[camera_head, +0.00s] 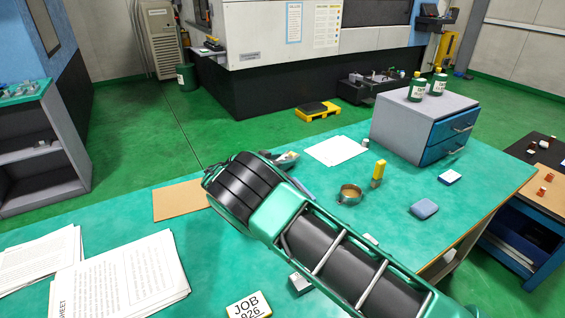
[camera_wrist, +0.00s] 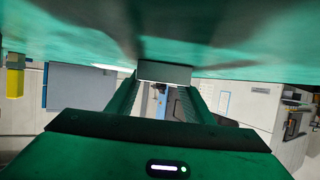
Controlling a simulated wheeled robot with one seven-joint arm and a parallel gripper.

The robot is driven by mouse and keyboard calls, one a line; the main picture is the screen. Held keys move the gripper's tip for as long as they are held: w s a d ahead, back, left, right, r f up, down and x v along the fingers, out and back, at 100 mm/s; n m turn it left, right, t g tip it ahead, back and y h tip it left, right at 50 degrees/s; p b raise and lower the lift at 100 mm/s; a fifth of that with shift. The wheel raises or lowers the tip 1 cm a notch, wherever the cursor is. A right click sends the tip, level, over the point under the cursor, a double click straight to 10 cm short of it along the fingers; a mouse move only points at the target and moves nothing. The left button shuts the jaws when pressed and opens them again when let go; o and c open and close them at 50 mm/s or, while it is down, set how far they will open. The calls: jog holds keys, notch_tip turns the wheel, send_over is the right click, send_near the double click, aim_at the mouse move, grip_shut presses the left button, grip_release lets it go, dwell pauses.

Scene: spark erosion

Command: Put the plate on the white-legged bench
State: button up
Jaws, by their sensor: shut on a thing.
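My gripper (camera_wrist: 165,84) shows in the wrist view, with its two green fingers shut on a small grey flat-faced block, which I take to be the plate (camera_wrist: 165,72). The green bench surface (camera_wrist: 75,40) fills the top of that view, very near the held plate; I cannot tell whether they touch. In the head view my arm crosses the green-topped bench (camera_head: 120,215) and hides my gripper and the plate. I see no clear white legs on any bench, so I cannot tell which is the white-legged one.
On the green bench are a grey drawer unit (camera_head: 400,125), a brass cup (camera_head: 349,194), a yellow-handled tool (camera_head: 378,172), a blue block (camera_head: 424,209), paper sheets (camera_head: 125,270) and a JOB card (camera_head: 248,306). A blue wood-topped bench (camera_head: 540,250) stands at right.

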jog(key=shift+r, duration=0.1)
jog(key=o, duration=1.4)
jog(key=shift+a, duration=0.1)
jog(key=v, duration=1.2)
